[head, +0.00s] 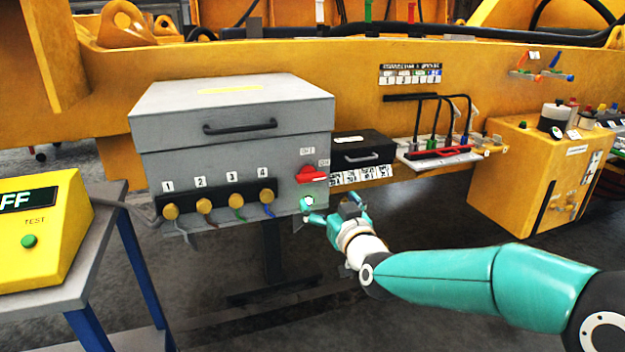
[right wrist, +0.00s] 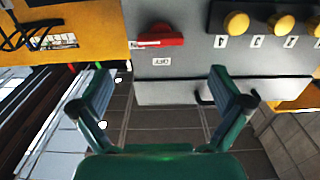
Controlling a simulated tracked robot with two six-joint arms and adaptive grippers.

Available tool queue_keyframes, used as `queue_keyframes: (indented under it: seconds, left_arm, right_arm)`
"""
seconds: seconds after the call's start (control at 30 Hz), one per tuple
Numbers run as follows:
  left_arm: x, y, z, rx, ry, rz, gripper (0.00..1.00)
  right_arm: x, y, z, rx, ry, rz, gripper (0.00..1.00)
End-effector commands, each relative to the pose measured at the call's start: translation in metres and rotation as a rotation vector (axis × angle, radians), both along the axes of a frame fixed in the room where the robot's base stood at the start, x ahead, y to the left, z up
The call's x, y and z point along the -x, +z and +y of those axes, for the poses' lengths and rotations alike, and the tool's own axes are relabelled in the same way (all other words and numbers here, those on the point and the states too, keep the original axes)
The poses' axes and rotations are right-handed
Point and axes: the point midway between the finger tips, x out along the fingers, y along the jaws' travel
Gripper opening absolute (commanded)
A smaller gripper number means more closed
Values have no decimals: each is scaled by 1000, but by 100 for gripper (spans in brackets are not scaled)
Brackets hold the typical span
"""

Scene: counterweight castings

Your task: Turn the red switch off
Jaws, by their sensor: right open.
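The red switch (head: 312,175) is on the right part of the grey box's front face, with small labels above and beside it. Its handle lies roughly level, its end toward the label on the right. In the right wrist view the red switch (right wrist: 160,37) is beyond the fingers, with a label that seems to read OFF near it. A round pale green lamp (head: 307,201) is below the switch. My right gripper (head: 335,208) is below and slightly right of the switch, open and empty, apart from it. My left gripper is out of view.
The grey box (head: 240,112) carries a black handle and a row of numbered yellow knobs (head: 205,206). A small black box (head: 362,150) sits right of it. A yellow console reading "FF" (head: 40,230) stands on a cart at left. A yellow beam (head: 350,65) runs behind.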

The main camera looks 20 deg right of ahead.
Motion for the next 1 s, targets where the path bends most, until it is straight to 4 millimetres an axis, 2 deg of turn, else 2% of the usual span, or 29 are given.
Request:
queue_keyframes:
  seconds: [0.03,0.2,0.5,0.7,1.0]
  left_arm:
    - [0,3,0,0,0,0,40]
    - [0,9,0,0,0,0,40]
    - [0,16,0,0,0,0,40]
    - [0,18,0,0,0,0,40]
    - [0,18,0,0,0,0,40]
  right_arm:
    - [-13,1,0,0,-1,1,100]
    - [-50,0,2,0,1,2,100]
    - [-97,0,4,-1,0,1,100]
    - [-109,-1,4,-1,0,2,100]
    - [-110,-1,3,-1,0,2,100]
